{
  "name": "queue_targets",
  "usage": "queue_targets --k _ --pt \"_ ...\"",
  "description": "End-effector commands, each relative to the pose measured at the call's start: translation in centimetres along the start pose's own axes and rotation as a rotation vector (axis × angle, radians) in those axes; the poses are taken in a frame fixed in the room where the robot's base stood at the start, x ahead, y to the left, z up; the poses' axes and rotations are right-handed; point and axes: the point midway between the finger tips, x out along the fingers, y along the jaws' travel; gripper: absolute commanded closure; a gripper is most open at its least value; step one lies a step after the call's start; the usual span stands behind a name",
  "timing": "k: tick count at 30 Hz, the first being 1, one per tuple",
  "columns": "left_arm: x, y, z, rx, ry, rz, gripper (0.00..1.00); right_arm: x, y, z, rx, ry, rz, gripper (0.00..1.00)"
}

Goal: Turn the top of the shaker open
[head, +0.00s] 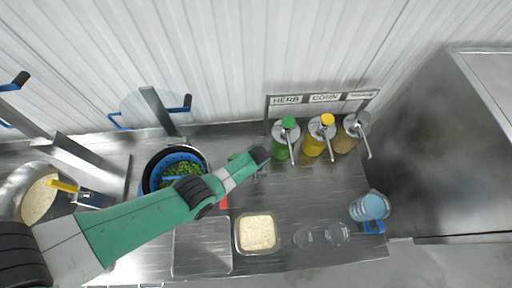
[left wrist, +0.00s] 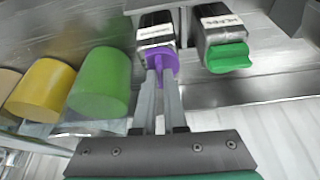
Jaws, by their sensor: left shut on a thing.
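In the left wrist view a dark shaker (left wrist: 155,35) with a white label has a purple top (left wrist: 160,62). My left gripper (left wrist: 163,78) is shut on this purple top, with one finger on each side. A second dark shaker (left wrist: 215,22) with a green top (left wrist: 228,57) stands just to its right in that view, apart from the fingers. In the head view my left gripper (head: 261,170) is near the counter's back, in front of the herb pump bottle; the shakers are hidden or too small to tell there. My right gripper is not in view.
Green (head: 285,146), yellow (head: 316,141) and brown (head: 350,133) pump bottles stand close to my left gripper. A pot of greens (head: 155,165) sits left, under my arm. A rice container (head: 258,250), clear small bowls and a blue-tinted cup (head: 370,207) are in front.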

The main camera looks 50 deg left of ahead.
Motion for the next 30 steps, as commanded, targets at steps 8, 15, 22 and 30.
queue_targets --k 8,15,22,30 --pt "0.12 -0.06 0.18 -0.068 -0.003 -0.030 1.00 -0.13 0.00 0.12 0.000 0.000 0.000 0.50" --pt "0.12 -0.09 0.22 -0.078 -0.003 -0.034 1.00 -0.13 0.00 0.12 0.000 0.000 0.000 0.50" --pt "0.12 -0.10 0.23 -0.078 -0.004 -0.034 0.88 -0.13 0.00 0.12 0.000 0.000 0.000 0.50" --pt "0.06 -0.03 0.13 -0.078 -0.002 -0.033 0.60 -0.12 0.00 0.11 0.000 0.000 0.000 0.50"
